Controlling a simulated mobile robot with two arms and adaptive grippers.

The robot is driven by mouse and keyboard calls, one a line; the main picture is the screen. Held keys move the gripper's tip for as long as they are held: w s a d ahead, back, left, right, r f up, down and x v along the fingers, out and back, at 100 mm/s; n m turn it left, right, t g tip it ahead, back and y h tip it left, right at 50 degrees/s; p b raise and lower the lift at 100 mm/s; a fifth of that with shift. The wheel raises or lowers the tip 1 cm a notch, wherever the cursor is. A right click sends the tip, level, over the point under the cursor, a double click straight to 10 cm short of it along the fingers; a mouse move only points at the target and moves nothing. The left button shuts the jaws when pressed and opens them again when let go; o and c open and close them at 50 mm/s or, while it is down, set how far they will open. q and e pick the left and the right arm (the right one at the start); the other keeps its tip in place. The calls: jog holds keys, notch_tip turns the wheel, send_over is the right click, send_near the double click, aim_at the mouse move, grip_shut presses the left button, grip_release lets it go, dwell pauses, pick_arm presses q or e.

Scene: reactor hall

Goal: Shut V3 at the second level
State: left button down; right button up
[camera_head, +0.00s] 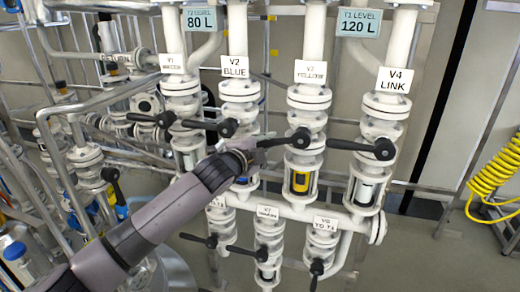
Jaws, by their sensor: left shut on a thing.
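The V3 valve, with a label reading YELLOW (311,72), is on the third white pipe from the left of the upper row. A yellow band (300,181) shows in the pipe's window below it. Its black lever (285,140) points left from its hub, across the pipe. My left gripper (250,146) is shut on the lever's left end; the fingers are small and partly hidden by my wrist. Two level signs hang above, reading 80 L (200,19) and 120 L (358,22). My right gripper is not in view.
The V2 lever (204,125) is close to the upper left of my gripper. The V4 lever (355,146) points left, near V3's right side. Lower valves, including V7 (268,212) and V6 (326,224), stand below. A yellow coiled hose (495,175) hangs at the right.

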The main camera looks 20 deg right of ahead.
pick_arm(q)
jog(key=shift+w+a+r+m+p, duration=0.15)
jog(key=shift+r+m+p, duration=0.2)
jog(key=shift+r, duration=0.6)
jog(key=shift+r+m+p, duration=0.2)
jog(key=shift+m+p, duration=0.05)
jog(key=shift+p, duration=0.05)
jog(key=shift+r+m+p, duration=0.35)
jog(key=shift+m+p, duration=0.05)
jog(key=shift+p, duration=0.05)
jog(key=shift+r+m+y+p, duration=0.2)
jog(key=shift+m+y+p, duration=0.1)
jog(key=shift+y, duration=0.1)
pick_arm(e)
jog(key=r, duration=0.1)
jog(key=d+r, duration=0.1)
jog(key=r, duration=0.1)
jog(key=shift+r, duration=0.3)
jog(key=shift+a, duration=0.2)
pick_arm(q)
jog(key=c, duration=1.6)
grip_release()
jog(key=shift+f, duration=0.1)
jog(key=shift+c, duration=0.2)
jog(key=shift+o, duration=0.9)
jog(key=shift+f, duration=0.15)
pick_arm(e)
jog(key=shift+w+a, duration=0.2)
